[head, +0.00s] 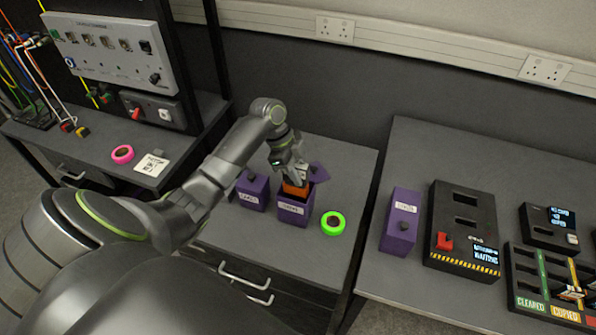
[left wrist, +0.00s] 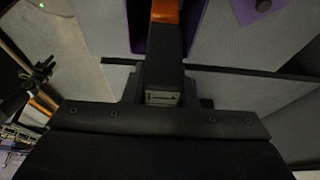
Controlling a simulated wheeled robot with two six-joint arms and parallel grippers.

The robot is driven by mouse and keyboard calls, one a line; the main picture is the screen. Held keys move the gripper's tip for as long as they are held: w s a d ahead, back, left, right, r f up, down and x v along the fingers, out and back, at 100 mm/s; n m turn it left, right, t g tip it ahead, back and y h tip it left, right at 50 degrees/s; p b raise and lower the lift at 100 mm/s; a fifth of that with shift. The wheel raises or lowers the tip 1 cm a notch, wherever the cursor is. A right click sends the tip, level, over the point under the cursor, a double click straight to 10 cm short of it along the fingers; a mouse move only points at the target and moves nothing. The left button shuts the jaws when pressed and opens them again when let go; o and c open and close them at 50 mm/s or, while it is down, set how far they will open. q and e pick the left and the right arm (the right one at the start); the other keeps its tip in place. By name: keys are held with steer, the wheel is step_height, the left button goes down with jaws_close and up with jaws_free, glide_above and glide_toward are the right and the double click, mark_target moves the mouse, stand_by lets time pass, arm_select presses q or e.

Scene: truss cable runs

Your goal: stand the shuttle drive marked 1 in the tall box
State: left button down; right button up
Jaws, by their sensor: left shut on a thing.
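My left gripper (head: 291,174) is shut on an orange block (head: 295,189), which I take for the shuttle drive; its marking cannot be read. The block is upright at the mouth of an open purple box (head: 292,213) with a white label. How deep it sits cannot be told. In the left wrist view the orange block (left wrist: 165,11) shows at the top edge, with a strip of purple box (left wrist: 138,32) beside it. My right gripper is in neither view.
A purple lid (head: 319,172) lies just behind the open box. A closed purple box (head: 252,192) stands to its left, green tape (head: 333,223) to its right. Another purple box (head: 401,222) and a black panel unit (head: 462,227) are on the right table, across a gap.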

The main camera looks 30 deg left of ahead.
mark_target(298, 196)
arm_select(q)
steer(key=shift+f+b, duration=0.55)
steer(key=shift+f, duration=0.35)
steer(key=shift+f+b, duration=2.9)
steer(key=shift+f, duration=1.5)
steer(key=c, duration=1.1)
jaws_free()
steer(key=c, duration=0.3)
step_height(298, 196, up, 8)
steer(key=p, duration=0.7)
steer(key=shift+f, duration=0.2)
